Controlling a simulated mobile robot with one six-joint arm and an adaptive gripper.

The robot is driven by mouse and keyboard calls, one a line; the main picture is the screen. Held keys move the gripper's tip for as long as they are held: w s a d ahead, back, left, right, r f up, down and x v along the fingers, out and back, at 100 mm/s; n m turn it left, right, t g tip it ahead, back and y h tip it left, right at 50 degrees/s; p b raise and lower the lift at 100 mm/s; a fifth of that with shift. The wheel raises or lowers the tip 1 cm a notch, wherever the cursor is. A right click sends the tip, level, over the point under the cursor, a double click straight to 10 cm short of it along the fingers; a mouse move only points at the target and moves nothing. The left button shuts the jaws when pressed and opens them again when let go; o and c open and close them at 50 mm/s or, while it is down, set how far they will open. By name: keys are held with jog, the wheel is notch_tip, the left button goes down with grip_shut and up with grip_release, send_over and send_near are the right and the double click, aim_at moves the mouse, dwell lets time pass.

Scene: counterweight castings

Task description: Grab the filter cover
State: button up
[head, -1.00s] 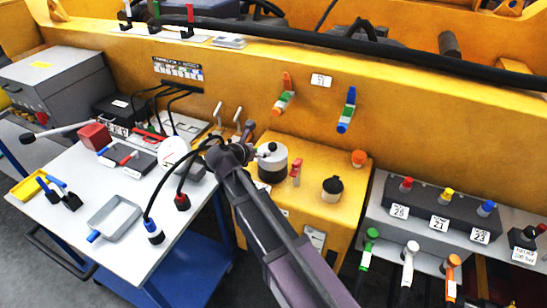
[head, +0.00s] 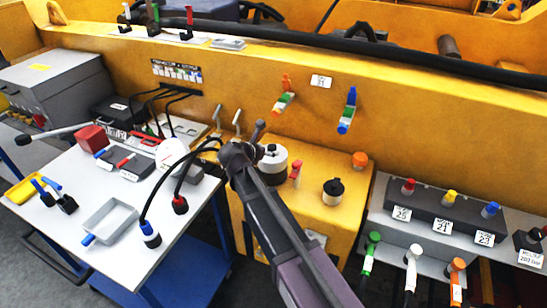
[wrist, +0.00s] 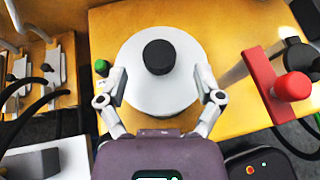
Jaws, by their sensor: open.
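The filter cover, a round pale lid with a black knob, appears to be the one in the middle of the wrist view (wrist: 160,105). In the head view the pale round cover (head: 275,158) sits on a dark-based body on the yellow ledge, partly hidden by my arm. My gripper (wrist: 161,72) is open and empty, with one finger at each side of the lid and the knob between them. Whether the fingers touch the rim cannot be told. In the head view my gripper (head: 261,142) is at the cover's left side.
A red-handled part (wrist: 285,88) stands close right of the lid in the wrist view. Two levers (head: 227,117) stand behind left. A white tool table (head: 75,240) lies left.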

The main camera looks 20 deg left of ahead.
aim_at(269, 149)
jog(key=shift+b+x, duration=0.6)
jog(key=shift+x, duration=1.05)
jog(key=shift+c, duration=0.3)
grip_shut()
